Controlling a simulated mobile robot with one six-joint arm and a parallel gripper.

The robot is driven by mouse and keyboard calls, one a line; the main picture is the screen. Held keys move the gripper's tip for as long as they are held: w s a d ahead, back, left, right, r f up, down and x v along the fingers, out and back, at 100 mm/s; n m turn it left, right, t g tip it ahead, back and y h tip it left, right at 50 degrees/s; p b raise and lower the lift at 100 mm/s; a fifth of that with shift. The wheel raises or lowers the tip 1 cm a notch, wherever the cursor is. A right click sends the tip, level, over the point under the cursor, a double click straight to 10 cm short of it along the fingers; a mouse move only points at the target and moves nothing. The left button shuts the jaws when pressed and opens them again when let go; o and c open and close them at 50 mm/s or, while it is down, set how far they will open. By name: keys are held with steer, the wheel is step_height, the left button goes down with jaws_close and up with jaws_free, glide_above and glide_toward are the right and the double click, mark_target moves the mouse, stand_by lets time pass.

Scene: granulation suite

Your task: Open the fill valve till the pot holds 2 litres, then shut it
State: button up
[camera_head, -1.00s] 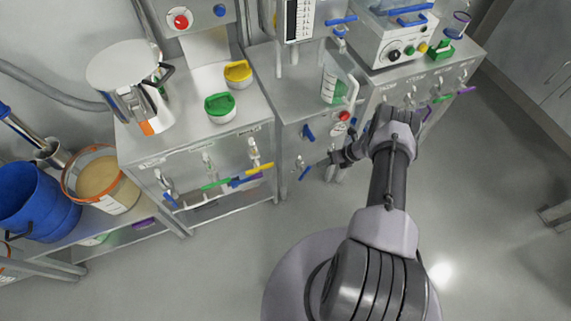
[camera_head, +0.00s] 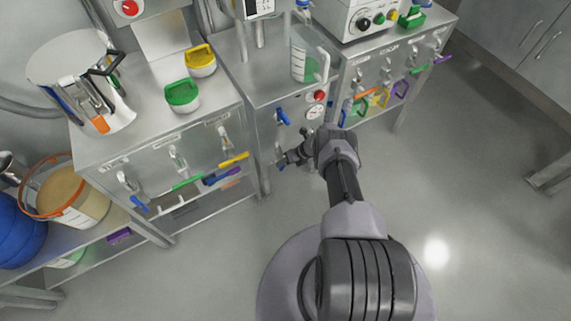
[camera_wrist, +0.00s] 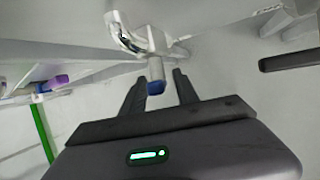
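My gripper (camera_head: 287,160) is open at the front of the middle steel cabinet, close to a small low valve with a blue handle (camera_head: 281,167). In the wrist view my two fingers (camera_wrist: 160,80) stand apart, with the blue handle tip (camera_wrist: 155,88) between them; I cannot tell whether they touch it. A metal valve body (camera_wrist: 140,35) is beyond the tip. A clear graduated pot (camera_head: 309,63) with green at its base stands on the cabinet top. Its liquid level is too small to read. No label shows which is the fill valve.
The left bench (camera_head: 150,130) has several coloured valve handles and a steel jug (camera_head: 82,85). The right cabinet also has several handles. The floor (camera_head: 470,190) at right is clear.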

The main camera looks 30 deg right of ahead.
jaws_close()
steer(key=shift+a+r+h+p, duration=0.1)
steer(key=shift+r+h+p, duration=0.25)
steer(key=shift+p, duration=0.3)
steer(key=shift+r+h+p, duration=0.1)
steer(key=shift+h+p, duration=0.45)
steer(key=shift+p, duration=0.2)
steer(key=shift+a+n+h+p, duration=0.1)
steer(key=shift+n+h+p, duration=0.3)
steer(key=shift+h+p, duration=0.75)
steer(key=shift+f+p, duration=0.2)
steer(key=shift+p, duration=0.2)
steer(key=shift+f+h, duration=0.2)
steer(key=shift+h, duration=0.15)
